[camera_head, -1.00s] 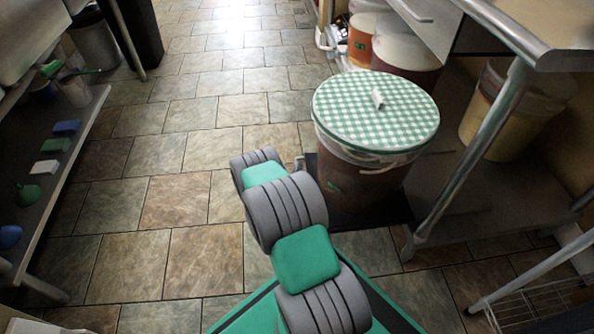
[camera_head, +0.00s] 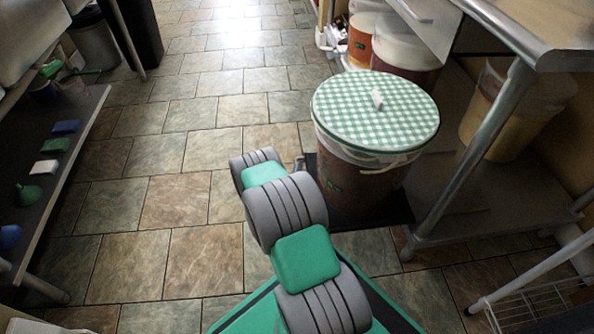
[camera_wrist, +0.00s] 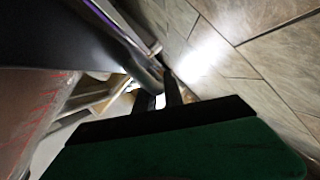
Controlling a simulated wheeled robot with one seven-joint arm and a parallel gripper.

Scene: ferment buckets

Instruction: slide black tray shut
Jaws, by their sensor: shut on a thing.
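The black tray (camera_head: 385,213) lies low at floor level, partly under the metal table at the right. A brown-filled bucket (camera_head: 352,185) with a green checked cover (camera_head: 375,115) stands on it. In the wrist view the tray shows as a dark surface (camera_wrist: 65,45) at upper left, and the bucket's side (camera_wrist: 35,115) shows at the left. My gripper (camera_wrist: 162,80) is at the tray's edge, its two dark fingers close together and shut on the tray's front part. The exact grip is blurred. In the head view my arm hides the gripper.
A metal table leg (camera_head: 470,165) stands just right of the tray. More buckets (camera_head: 405,50) stand behind, and another (camera_head: 515,115) is under the table. A shelf (camera_head: 75,165) with small items runs along the left. The tiled floor (camera_head: 165,205) between is clear.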

